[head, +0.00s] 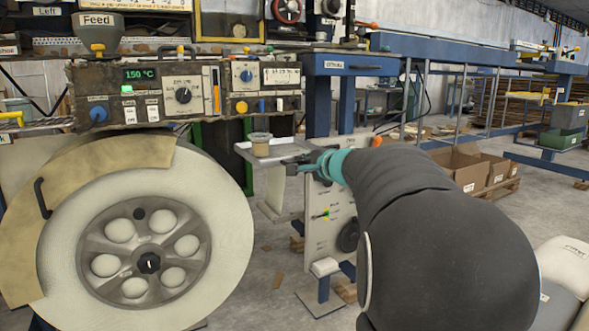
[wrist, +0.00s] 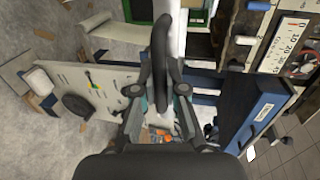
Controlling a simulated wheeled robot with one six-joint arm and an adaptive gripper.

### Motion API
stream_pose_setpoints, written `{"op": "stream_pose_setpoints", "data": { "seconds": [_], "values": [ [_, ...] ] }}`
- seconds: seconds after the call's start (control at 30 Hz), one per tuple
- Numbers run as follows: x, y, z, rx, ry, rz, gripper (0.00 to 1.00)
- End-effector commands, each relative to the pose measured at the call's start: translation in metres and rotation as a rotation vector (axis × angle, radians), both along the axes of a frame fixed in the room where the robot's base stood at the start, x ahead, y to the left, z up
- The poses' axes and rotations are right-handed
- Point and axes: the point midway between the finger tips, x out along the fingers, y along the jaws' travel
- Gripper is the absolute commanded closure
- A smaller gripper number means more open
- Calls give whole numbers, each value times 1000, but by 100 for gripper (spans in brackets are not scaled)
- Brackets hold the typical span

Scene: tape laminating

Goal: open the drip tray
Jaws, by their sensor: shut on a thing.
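A pale tray (head: 246,154), which I take to be the drip tray, juts out between the large roller and the blue-legged stand in the head view. A small cup (head: 260,147) with brownish contents stands on it. My gripper (head: 292,163) is at the tray's right end. In the wrist view, my gripper (wrist: 158,90) is shut on a dark curved handle (wrist: 160,48). A pale strip (wrist: 178,35) runs beside the handle. The exact join between handle and tray is hidden.
The large pale roller (head: 220,215) stands at left, below a control panel (head: 185,92) reading 150 °C. A pale panel with a black knob (head: 325,232) is close below my arm. Cardboard boxes (head: 465,168) lie at right.

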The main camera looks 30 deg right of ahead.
Motion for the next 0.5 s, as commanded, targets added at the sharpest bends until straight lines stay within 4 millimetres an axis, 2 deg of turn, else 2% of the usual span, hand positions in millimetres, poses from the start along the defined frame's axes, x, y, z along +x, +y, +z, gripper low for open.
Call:
{"op": "stream_pose_setpoints", "data": {
  "seconds": [0.2, 0.5],
  "values": [
    [-16, -1, -1, 0, 1, 0, 100],
    [-18, -1, -1, 0, 1, 0, 100]
  ]
}}
